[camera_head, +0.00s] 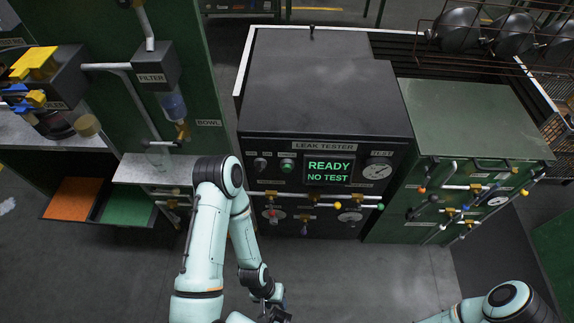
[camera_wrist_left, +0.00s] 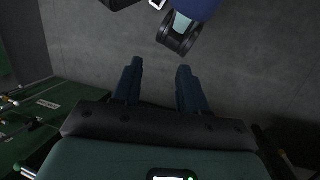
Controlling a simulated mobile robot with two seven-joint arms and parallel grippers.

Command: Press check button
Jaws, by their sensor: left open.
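The leak tester (camera_head: 330,100) is a black box in the middle of the head view. Its front panel has a lit screen (camera_head: 329,171) reading "READY" and "NO TEST" in green. A green button (camera_head: 287,166) sits left of the screen, with a dark knob (camera_head: 260,164) beside it. The small labels above them are too blurred to read, so I cannot tell which control is the check button. My left gripper (camera_head: 274,314) is low in front of the tester, apart from the panel. In the left wrist view its fingers (camera_wrist_left: 160,82) are open with nothing between them.
A gauge (camera_head: 378,171) and several valves are on the tester's front. A green cabinet (camera_head: 470,120) with pipes stands right. A filter stand (camera_head: 153,77) and orange tray (camera_head: 72,199) are left. Bare floor (camera_head: 370,275) lies in front. My right arm shows bottom right.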

